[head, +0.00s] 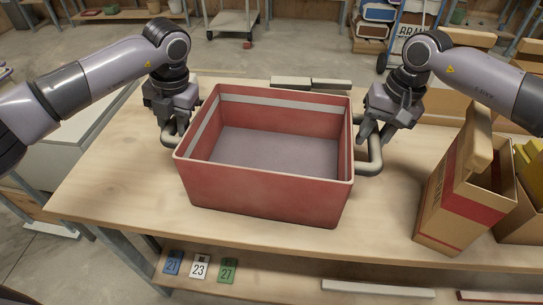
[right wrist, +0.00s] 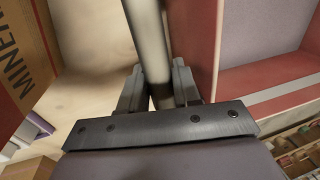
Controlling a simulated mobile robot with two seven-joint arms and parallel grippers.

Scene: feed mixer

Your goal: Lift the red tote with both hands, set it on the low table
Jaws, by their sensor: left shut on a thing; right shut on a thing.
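The red tote (head: 265,190) is an open, empty box with a grey inside and a pale stripe under its rim. It appears to rest on the wooden table (head: 110,180). A grey bar handle sticks out on each side. My left gripper (head: 168,130) is shut on the left handle, mostly hidden behind the gripper and the tote. My right gripper (head: 368,138) is shut on the right handle (head: 374,163). In the right wrist view, the right handle (right wrist: 148,40) runs between the fingers beside the tote's red wall (right wrist: 196,40).
Cardboard boxes (head: 448,205) stand on the table to the right, close to the tote. Numbered cards (head: 199,267) lie on a lower shelf in front. A cart (head: 233,22) stands on the floor behind. The table's left part is clear.

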